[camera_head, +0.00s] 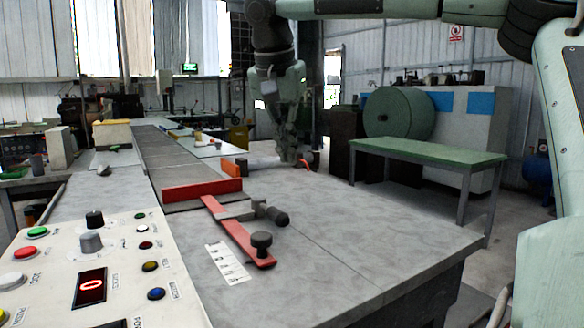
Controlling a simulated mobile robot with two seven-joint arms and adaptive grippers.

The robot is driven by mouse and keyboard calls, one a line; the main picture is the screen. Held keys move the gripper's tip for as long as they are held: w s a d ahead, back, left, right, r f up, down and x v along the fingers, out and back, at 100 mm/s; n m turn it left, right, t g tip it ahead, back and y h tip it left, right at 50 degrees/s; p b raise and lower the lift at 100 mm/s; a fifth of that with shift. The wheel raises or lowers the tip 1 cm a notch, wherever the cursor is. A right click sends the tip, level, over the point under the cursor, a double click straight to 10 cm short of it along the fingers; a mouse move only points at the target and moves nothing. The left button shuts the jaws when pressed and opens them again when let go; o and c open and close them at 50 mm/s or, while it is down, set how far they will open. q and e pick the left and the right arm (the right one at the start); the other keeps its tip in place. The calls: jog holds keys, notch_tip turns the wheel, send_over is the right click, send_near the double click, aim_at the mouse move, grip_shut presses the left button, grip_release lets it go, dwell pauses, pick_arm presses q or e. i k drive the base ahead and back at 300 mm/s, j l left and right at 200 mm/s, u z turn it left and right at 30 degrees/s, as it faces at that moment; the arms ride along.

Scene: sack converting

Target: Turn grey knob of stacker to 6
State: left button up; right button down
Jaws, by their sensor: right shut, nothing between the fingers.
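A slanted white control panel (130,262) fills the lower left. On it stands a grey knob (91,241), with a black knob (95,219) just behind it. A dark display (90,288) in front of the grey knob shows a red 0. Which way the grey knob points is too small to tell. My right gripper (290,158) hangs fingers down over the far part of the grey table, well behind and right of the panel. It is shut and empty, apart from the knob. My left gripper is not in view.
The panel also carries several coloured buttons, including a red one (24,252) and a blue one (156,294). A red guide with a dark clamp knob (262,242) lies on the grey table (350,235). A green bench (430,149) stands behind right.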

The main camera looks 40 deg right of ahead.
aim_at(90, 243)
jog(key=k+l, duration=0.8)
